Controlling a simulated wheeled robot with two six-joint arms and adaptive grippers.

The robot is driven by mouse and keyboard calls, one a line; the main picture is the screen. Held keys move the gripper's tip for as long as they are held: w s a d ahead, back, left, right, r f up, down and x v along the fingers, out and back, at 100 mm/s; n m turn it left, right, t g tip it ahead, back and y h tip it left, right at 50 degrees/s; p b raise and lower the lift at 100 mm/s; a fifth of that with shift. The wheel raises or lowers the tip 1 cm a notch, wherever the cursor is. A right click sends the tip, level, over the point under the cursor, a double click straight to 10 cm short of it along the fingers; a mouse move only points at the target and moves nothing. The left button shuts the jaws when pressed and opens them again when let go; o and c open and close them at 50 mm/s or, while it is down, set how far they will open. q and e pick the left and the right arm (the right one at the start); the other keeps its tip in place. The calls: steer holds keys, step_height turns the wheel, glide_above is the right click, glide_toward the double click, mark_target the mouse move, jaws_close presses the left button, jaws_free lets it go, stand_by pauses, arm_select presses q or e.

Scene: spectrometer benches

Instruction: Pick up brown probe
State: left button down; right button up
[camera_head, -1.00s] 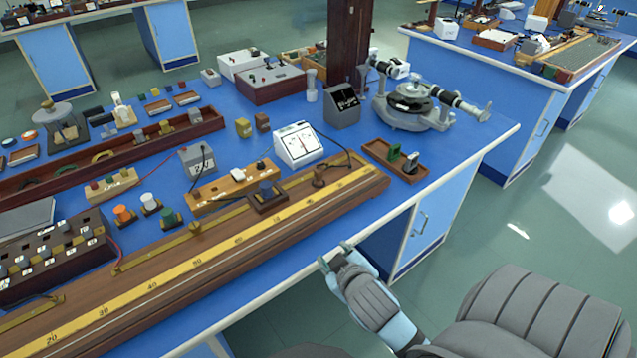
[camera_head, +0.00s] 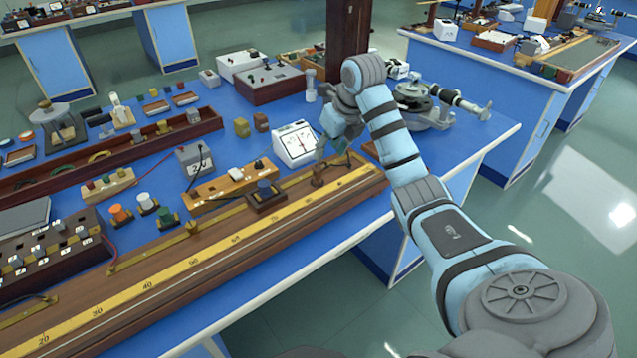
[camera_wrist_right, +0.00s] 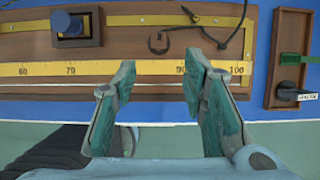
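The brown probe (camera_head: 318,177) stands on the long wooden ruler board (camera_head: 225,262), behind its yellow scale, in the head view. In the right wrist view a small dark brown curved piece (camera_wrist_right: 157,43), likely the probe seen from above, lies just beyond the fingertips. My right gripper (camera_head: 334,157) hangs over the far right part of the board, close to the probe. In the right wrist view the right gripper (camera_wrist_right: 161,62) is open, its green-padded fingers apart with nothing between them. My left gripper is not in view.
A white meter (camera_head: 294,145) stands just behind the probe. A block with a blue knob (camera_head: 266,194) sits to its left on the board. A dark wire (camera_wrist_right: 230,35) runs close by. A wooden tray (camera_wrist_right: 287,60) lies to the right. A spectrometer (camera_head: 425,112) stands farther back.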

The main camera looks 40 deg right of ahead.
mark_target(318, 169)
steer(key=x, duration=0.3)
steer(key=b+x, duration=0.1)
steer(key=x, duration=0.6)
steer(key=shift+w+a+f, duration=0.1)
steer(key=shift+w+f, duration=0.1)
steer(key=shift+w, duration=0.35)
jaws_close()
